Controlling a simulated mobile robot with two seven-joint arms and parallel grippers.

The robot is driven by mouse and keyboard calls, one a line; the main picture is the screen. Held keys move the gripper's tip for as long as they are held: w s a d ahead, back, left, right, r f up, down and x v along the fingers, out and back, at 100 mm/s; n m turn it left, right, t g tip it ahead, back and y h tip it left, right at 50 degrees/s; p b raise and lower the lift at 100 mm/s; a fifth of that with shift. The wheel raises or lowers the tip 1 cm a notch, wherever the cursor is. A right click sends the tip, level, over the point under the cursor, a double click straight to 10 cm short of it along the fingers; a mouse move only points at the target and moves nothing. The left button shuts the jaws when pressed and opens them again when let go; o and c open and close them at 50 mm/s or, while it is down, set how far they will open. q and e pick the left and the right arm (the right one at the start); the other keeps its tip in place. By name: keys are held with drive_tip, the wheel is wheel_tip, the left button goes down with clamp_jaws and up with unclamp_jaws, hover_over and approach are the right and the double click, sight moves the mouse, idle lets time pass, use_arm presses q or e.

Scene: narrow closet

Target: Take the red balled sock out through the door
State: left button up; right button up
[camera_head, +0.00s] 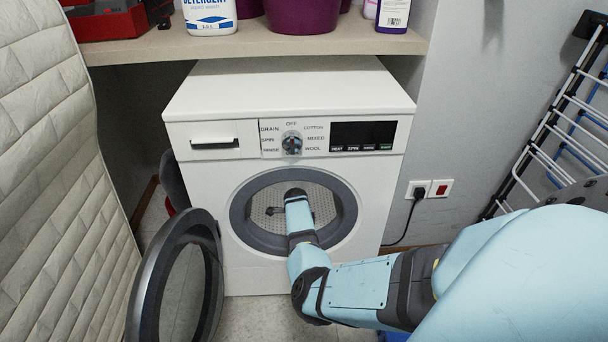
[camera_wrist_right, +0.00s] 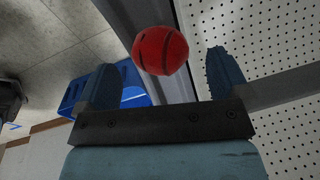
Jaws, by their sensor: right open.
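The red balled sock (camera_wrist_right: 160,50) shows in the right wrist view as a red ball with dark stripes. It appears between and just beyond the fingertips of my right gripper (camera_wrist_right: 160,62), with a gap on both sides. The right gripper is open. In the head view my right arm reaches through the round door opening (camera_head: 237,212) into the washing machine drum (camera_head: 322,200); the sock is not visible there. The washer door (camera_head: 150,282) hangs wide open at the left. My left gripper is not in view.
A blue basket (camera_wrist_right: 134,97) stands on the floor outside the drum. The washer (camera_head: 285,90) sits under a shelf (camera_head: 250,42) holding bottles and tubs. A quilted pale surface (camera_head: 60,190) closes in the left; a drying rack (camera_head: 545,125) leans at the right.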

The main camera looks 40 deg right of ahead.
drive_tip(key=shift+d+f, duration=0.1)
drive_tip(key=shift+f, duration=0.85)
drive_tip(key=shift+d+f+b, duration=0.1)
drive_tip(key=shift+f+b, duration=0.3)
drive_tip(key=shift+f, duration=0.05)
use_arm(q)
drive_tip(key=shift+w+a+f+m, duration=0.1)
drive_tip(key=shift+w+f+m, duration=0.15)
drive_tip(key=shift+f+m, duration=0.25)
use_arm(e)
drive_tip(key=c, duration=1)
drive_tip(key=shift+r, duration=0.15)
